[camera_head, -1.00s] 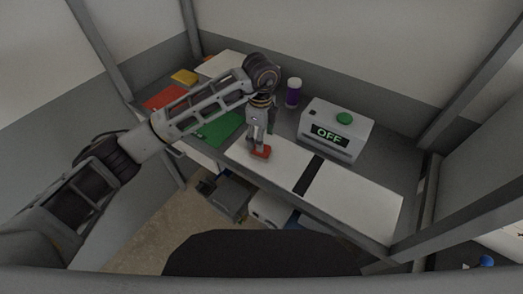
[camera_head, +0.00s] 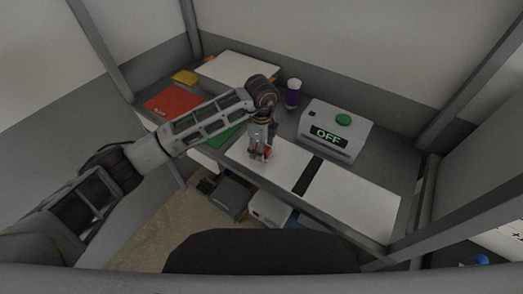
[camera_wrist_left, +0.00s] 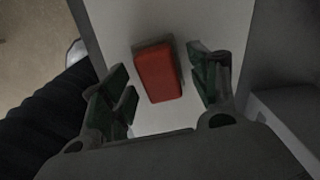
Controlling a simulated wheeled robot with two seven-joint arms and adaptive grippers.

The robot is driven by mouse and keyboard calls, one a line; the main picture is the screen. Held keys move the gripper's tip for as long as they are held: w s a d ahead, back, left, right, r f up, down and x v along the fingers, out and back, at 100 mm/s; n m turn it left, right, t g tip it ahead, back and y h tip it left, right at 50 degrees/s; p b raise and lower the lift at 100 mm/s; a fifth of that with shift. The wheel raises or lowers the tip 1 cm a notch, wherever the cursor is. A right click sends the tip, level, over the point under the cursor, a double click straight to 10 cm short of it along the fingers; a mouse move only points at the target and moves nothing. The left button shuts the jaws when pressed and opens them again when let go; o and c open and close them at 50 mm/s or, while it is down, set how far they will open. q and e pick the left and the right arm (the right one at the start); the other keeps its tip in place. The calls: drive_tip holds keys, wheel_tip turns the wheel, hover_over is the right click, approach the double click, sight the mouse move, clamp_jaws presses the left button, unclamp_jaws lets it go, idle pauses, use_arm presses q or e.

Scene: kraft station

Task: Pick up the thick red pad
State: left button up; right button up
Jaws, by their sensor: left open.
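The thick red pad (camera_wrist_left: 157,75) lies on a white panel (camera_wrist_left: 203,20) of the bench, between and just beyond my left gripper's open fingers in the left wrist view. In the head view the pad (camera_head: 267,152) is mostly hidden behind the gripper. My left gripper (camera_head: 259,156) points down over the pad. In the left wrist view its fingers (camera_wrist_left: 160,92) stand apart on both sides of the pad, with a gap on each side. My right gripper is not in view.
A white box with a green button and an OFF display (camera_head: 333,130) stands right of the gripper. A purple bottle (camera_head: 293,94) stands behind. Red (camera_head: 172,101) and green (camera_head: 222,136) sheets and a yellow block (camera_head: 185,77) lie left. The right white panel (camera_head: 352,200) is clear.

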use_arm(q)
drive_tip(key=shift+f, duration=0.45)
drive_tip(key=c, duration=1.1)
drive_tip(key=shift+r, duration=0.2)
wheel_tip(320, 180, up, 9)
drive_tip(key=shift+r+b, duration=0.15)
drive_tip(key=shift+b, duration=0.5)
drive_tip(key=shift+r, duration=0.2)
